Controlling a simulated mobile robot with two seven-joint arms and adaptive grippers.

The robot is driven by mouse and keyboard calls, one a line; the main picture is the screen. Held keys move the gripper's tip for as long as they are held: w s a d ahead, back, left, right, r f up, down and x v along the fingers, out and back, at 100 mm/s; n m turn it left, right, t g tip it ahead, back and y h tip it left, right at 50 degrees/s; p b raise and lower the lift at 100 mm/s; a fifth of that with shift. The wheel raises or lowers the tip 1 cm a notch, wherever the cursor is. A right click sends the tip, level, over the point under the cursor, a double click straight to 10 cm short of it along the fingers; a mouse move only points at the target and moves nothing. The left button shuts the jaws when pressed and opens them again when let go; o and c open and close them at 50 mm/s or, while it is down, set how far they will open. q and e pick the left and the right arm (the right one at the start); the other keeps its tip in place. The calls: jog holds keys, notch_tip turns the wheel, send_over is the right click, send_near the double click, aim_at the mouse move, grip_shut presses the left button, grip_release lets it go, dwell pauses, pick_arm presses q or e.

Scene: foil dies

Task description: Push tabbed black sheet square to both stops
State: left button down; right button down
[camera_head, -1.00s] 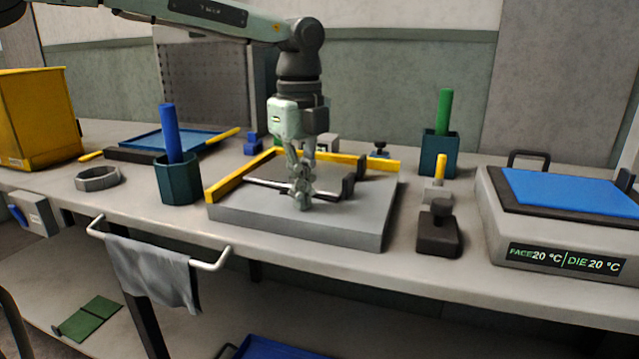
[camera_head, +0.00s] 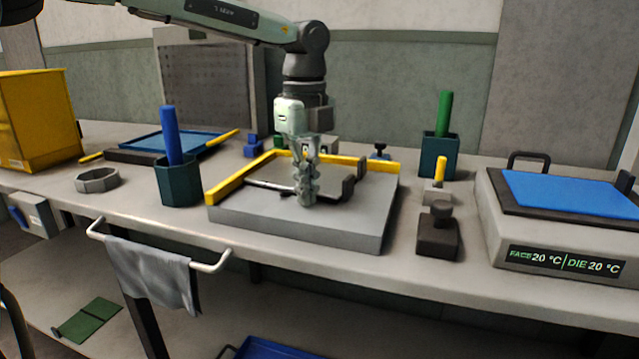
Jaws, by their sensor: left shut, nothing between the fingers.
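The tabbed black sheet (camera_head: 275,176) lies flat on the grey block (camera_head: 250,218), with a dark upright tab (camera_head: 348,188) at its right side. Yellow stops stand on the block, one along the left edge (camera_head: 230,184) and one along the back (camera_head: 372,164). The sheet's left edge looks near the left stop; I cannot tell whether it touches either stop. My left gripper (camera_head: 306,200) is shut and empty, pointing down at the sheet's front edge, left of the tab. It hides part of the sheet and the back stop. My right gripper is out of view.
A dark block with a knob (camera_head: 438,235) and a small yellow-handled tool (camera_head: 438,180) stand right of the grey block. The heated press (camera_head: 560,245) is farther right. A teal cup (camera_head: 178,185) with a blue rod stands close on the left.

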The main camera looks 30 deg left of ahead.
pick_arm(q)
jog(key=shift+w+a, duration=0.25)
jog(key=shift+w, duration=0.75)
jog(key=shift+s+f, duration=0.1)
jog(key=shift+s, duration=0.15)
jog(key=shift+s+d+b, duration=0.15)
jog(key=shift+s+b, duration=0.15)
notch_tip(320, 180, up, 8)
jog(key=p, duration=0.4)
jog(key=shift+p, duration=0.4)
